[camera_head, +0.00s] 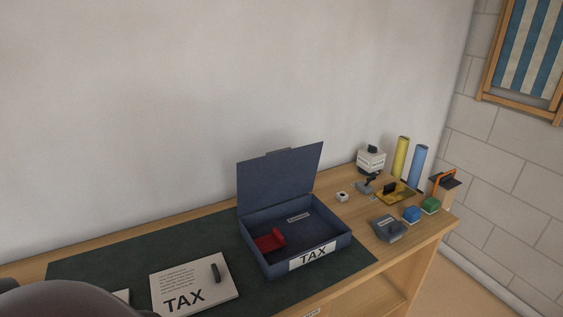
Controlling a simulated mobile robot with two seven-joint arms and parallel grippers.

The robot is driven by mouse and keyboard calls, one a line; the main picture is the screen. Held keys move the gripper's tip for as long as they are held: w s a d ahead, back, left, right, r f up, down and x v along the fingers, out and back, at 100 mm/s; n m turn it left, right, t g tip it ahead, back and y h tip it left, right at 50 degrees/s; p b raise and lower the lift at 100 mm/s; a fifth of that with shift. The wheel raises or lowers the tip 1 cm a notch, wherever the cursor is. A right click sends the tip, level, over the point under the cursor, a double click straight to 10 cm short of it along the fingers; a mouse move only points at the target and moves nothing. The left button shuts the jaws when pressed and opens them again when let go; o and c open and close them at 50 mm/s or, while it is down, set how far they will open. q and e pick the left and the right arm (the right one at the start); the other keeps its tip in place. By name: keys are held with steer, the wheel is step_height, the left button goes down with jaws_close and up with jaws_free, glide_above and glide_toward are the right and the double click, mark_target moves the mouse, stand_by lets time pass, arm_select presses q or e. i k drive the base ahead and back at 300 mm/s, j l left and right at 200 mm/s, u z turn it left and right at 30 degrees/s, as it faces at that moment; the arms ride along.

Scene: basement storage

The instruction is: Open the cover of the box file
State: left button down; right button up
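The box file (262,250) is dark blue and stands on a dark green mat on the desk. A white label reading TAX is on its front. Its cover (280,178) stands up at the back, hinged open, so the inside shows. A red object (270,240) and a small pale label strip lie inside. Neither gripper can be seen. A dark rounded shape at the bottom left hides part of the mat.
A white TAX booklet (190,283) with a dark handle lies left of the box on the mat (95,266). Several small items, including yellow (401,157) and blue (417,166) cylinders, crowd the desk's right end. A wall stands behind.

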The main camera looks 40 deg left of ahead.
mark_target(276, 177)
steer(key=i+l+u, duration=0.15)
steer(key=u, duration=0.25)
steer(key=i+l+u, duration=0.1)
steer(key=u, duration=0.35)
steer(key=i+l+u, duration=0.15)
steer(key=l, duration=0.25)
steer(key=l+u, duration=0.15)
steer(key=l, duration=0.3)
